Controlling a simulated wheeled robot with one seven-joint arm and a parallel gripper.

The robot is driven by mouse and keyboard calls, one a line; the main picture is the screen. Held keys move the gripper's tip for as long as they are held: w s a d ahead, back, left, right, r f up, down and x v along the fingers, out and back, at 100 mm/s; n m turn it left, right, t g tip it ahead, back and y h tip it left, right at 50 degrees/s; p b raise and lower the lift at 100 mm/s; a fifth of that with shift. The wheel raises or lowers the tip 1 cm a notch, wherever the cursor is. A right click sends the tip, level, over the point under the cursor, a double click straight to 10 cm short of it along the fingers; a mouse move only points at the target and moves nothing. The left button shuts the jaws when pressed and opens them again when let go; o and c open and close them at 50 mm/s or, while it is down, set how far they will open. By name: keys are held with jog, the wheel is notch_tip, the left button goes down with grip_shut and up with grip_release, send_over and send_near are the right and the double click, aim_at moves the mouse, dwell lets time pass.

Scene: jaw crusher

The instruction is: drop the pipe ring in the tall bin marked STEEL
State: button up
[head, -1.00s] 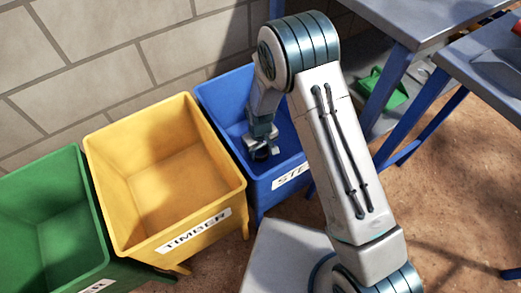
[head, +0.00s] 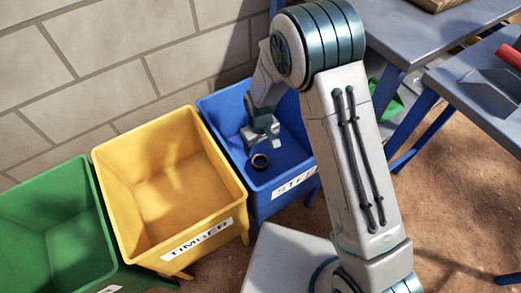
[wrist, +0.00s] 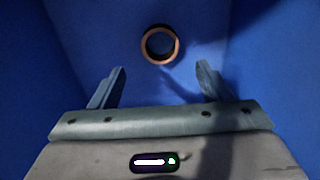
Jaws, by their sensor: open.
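The pipe ring (head: 260,161) is a small dark ring with a coppery rim, inside the blue bin marked STEEL (head: 293,183). In the wrist view the ring (wrist: 160,44) shows beyond my fingertips, apart from both fingers, against the blue inside of the bin. I cannot tell whether it rests on the bin floor or is still falling. My gripper (head: 264,140) is over the blue bin, just above the ring in the head view. In the wrist view its two fingers (wrist: 160,82) are spread wide with nothing between them.
A yellow bin marked TIMBER (head: 205,235) stands left of the blue one, and a green bin (head: 92,215) farther left. A block wall (head: 110,60) runs behind them. Blue-grey tables (head: 425,45) stand at the right.

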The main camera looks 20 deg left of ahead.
jog(key=d+r+m, duration=0.4)
jog(key=d+r, duration=1.1)
jog(key=r, duration=0.2)
jog(key=s+d+r+m+t, duration=0.1)
jog(key=s+d+r+m, duration=0.4)
jog(key=s+d+r, duration=0.4)
jog(key=s+d, duration=0.4)
jog(key=d, duration=0.2)
jog(key=shift+r+m, duration=0.15)
jog(key=shift+m, duration=0.15)
notch_tip(320, 180, up, 33)
jog(key=t+p, duration=0.1)
jog(key=p, duration=2.9)
jog(key=shift+d+f+t, duration=0.2)
jog(key=shift+d+t, duration=0.1)
jog(key=shift+t, duration=0.1)
